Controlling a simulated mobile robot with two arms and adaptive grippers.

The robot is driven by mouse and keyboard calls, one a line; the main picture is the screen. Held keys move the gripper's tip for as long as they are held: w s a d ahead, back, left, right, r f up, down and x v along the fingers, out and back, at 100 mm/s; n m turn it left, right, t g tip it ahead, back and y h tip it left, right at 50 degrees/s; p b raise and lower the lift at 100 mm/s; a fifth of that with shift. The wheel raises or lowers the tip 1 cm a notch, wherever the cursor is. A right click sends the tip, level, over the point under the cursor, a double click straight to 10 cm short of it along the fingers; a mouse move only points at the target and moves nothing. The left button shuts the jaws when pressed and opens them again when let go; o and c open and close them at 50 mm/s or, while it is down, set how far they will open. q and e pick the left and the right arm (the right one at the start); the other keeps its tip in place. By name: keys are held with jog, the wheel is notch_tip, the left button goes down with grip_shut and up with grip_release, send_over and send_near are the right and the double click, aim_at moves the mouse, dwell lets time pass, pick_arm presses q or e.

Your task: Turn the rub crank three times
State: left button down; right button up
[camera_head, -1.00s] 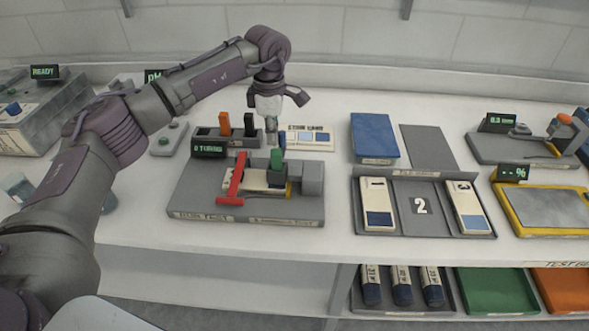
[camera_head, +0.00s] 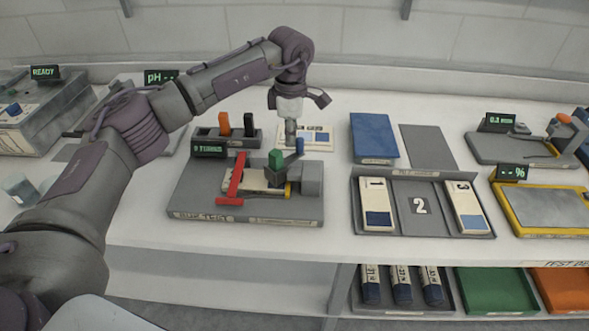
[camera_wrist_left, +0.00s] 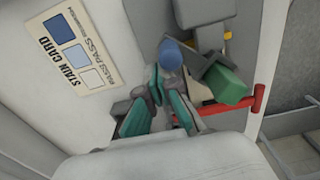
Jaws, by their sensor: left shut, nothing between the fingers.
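The rub tester (camera_head: 195,200) is a grey base with a red T-shaped bar (camera_head: 233,182), a green block (camera_head: 275,158) and a grey housing (camera_head: 311,178). The blue knob (camera_head: 300,146) of the rub crank stands at the back by the housing. My left gripper (camera_head: 291,142) points down just left of the knob, shut with nothing between its fingers. In the left wrist view the blue knob (camera_wrist_left: 171,53) is just beyond the teal-padded fingertips (camera_wrist_left: 166,80); whether they touch is unclear. The turns display (camera_head: 209,149) appears to read 0. My right gripper is out of view.
A stain card (camera_head: 318,136) lies behind the tester. A holder with orange and black pieces (camera_head: 227,136) stands behind left. A tray with white cards (camera_head: 420,228) sits to the right, with a blue block (camera_head: 374,137) behind it. The bench front is clear.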

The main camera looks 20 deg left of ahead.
pick_arm(q)
jog(key=shift+s+d, duration=0.2)
jog(key=shift+d, duration=0.4)
jog(key=shift+s+d, duration=0.2)
jog(key=shift+d, duration=0.35)
jog(key=shift+s+d, duration=0.75)
jog(key=shift+d, duration=0.2)
jog(key=shift+s+d, duration=0.65)
jog(key=shift+s, duration=0.35)
